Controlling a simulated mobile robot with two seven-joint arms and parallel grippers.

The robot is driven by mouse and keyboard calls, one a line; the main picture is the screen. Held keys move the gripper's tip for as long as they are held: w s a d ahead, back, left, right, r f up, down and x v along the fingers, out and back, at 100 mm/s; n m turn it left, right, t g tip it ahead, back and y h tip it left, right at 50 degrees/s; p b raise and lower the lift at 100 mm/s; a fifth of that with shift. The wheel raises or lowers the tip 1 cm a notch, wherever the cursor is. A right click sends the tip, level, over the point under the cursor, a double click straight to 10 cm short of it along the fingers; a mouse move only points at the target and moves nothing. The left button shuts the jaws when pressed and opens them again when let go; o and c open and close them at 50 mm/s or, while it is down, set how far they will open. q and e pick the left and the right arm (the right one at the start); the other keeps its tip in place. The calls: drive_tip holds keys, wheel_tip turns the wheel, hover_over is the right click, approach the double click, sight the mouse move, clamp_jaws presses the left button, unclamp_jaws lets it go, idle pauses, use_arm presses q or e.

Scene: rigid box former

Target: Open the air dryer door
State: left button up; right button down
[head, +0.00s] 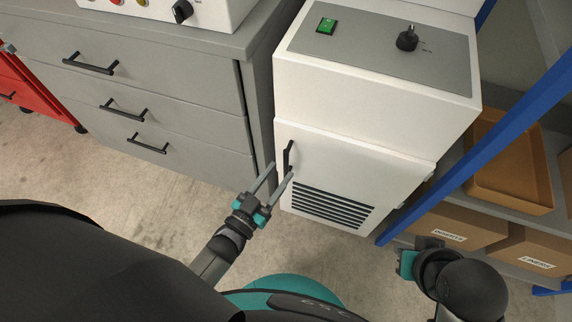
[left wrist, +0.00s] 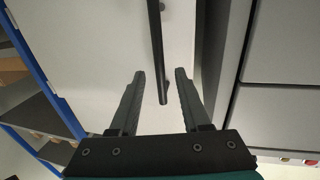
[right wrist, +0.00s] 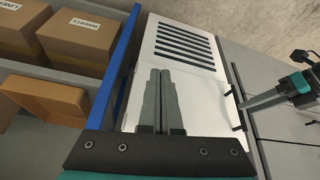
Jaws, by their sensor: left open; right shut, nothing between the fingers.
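The air dryer is a white cabinet with a door (head: 340,172) that has a black vent grille (head: 332,206) low down and a black bar handle (head: 288,157) near its left edge. The door looks closed. My left gripper (head: 280,180) is open, with its fingertips by the lower end of the handle. In the left wrist view the handle (left wrist: 158,60) hangs between the two fingers (left wrist: 159,80), and I see no contact. My right gripper (right wrist: 161,75) is shut and empty; in the right wrist view the white door (right wrist: 190,88) and grille lie beyond it.
A grey drawer cabinet (head: 190,120) stands close on the left of the dryer. A blue rack post (head: 480,145) and shelves with cardboard boxes (head: 450,228) and an orange bin (head: 510,165) stand on the right. The dryer's top panel carries a green switch (head: 326,25) and a black knob (head: 407,39).

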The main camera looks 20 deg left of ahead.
sight(285, 166)
use_arm(q)
drive_tip(key=shift+b+x, duration=0.45)
drive_tip(key=shift+x, duration=1.6)
use_arm(e)
drive_tip(key=shift+w+a+t+y, duration=0.4)
drive_tip(key=shift+w+a+t, duration=0.5)
drive_tip(key=shift+w+a, duration=0.1)
use_arm(q)
clamp_jaws()
